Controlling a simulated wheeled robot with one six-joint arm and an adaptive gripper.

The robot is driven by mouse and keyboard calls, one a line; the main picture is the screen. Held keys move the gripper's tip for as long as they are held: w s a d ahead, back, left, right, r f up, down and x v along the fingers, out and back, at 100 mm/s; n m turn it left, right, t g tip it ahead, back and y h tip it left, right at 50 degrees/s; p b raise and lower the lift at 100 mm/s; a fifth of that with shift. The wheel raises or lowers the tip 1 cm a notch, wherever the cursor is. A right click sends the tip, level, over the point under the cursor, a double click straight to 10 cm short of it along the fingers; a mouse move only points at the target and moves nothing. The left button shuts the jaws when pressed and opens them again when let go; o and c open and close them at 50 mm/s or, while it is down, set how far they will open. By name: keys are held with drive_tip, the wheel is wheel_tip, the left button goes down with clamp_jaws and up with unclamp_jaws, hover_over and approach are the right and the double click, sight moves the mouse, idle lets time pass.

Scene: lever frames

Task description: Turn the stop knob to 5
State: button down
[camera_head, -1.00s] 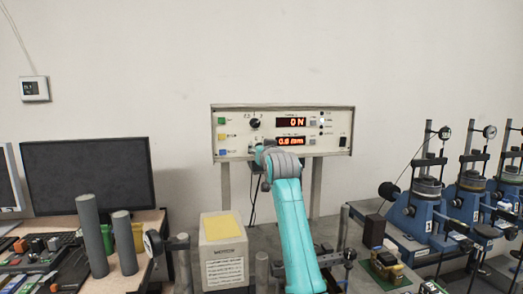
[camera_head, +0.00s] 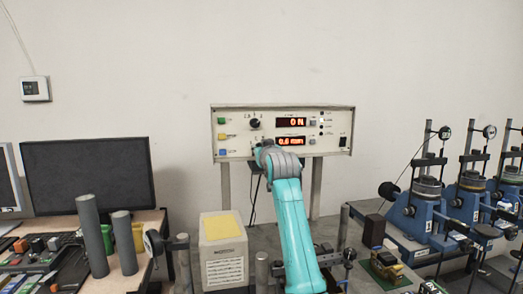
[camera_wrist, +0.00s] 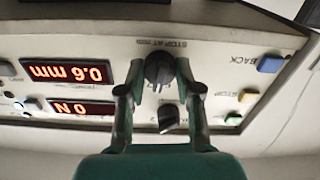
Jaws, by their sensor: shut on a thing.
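The stop knob (camera_wrist: 159,69) is dark and round, below the "STOP AT mm" label on the control panel, which appears upside down in the wrist view. My gripper (camera_wrist: 161,64) has a finger on each side of this knob and is shut on it. The numbers around the knob are too blurred to read, so its setting cannot be told. In the head view my gripper (camera_head: 261,146) is at the panel's lower left and hides the stop knob. A second dark knob (camera_head: 255,123) sits above it, also visible between the fingers in the wrist view (camera_wrist: 170,119).
The control panel (camera_head: 333,122) has red displays reading 0 N and 0.6 mm (camera_wrist: 68,72). Green, yellow and blue buttons (camera_head: 223,152) line its left side. A white box with a yellow top (camera_head: 223,253) stands left of my arm; blue machines (camera_head: 426,217) stand to the right.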

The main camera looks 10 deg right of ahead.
drive_tip(key=n, duration=0.5)
drive_tip(key=shift+n, duration=0.4)
idle(0.3)
drive_tip(key=c, duration=0.8)
unclamp_jaws()
drive_tip(key=s, duration=1.2)
drive_tip(key=shift+f, duration=0.1)
